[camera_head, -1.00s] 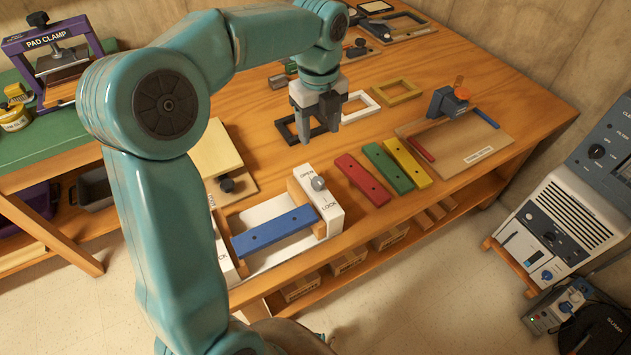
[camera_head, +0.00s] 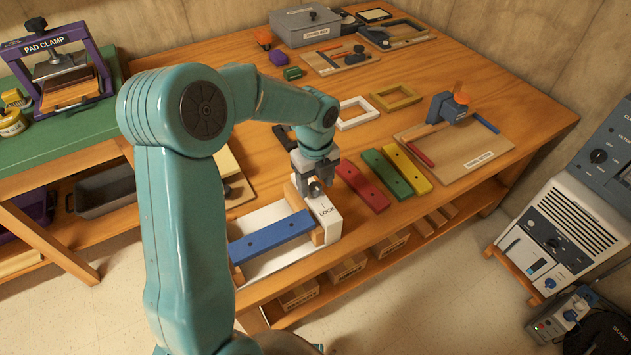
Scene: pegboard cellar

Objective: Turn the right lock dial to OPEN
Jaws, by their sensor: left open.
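The right lock dial (camera_head: 314,189) is a small grey knob on top of a white block (camera_head: 327,218) at the right end of a white fixture. The word LOCK shows on the block; the OPEN mark is hidden behind my gripper. My left gripper (camera_head: 312,190) is open, pointing down right over the dial, its fingers around or beside it; I cannot tell if they touch. A blue bar (camera_head: 271,236) lies across the fixture between wooden end pieces. The left lock block is hidden behind my left arm. My right gripper is not in view.
Red (camera_head: 361,186), green (camera_head: 388,172) and yellow (camera_head: 408,167) bars lie close to the right of the dial block. White (camera_head: 357,113) and yellow (camera_head: 396,97) frames lie behind. A wooden board (camera_head: 455,150) with a blue clamp stands further right.

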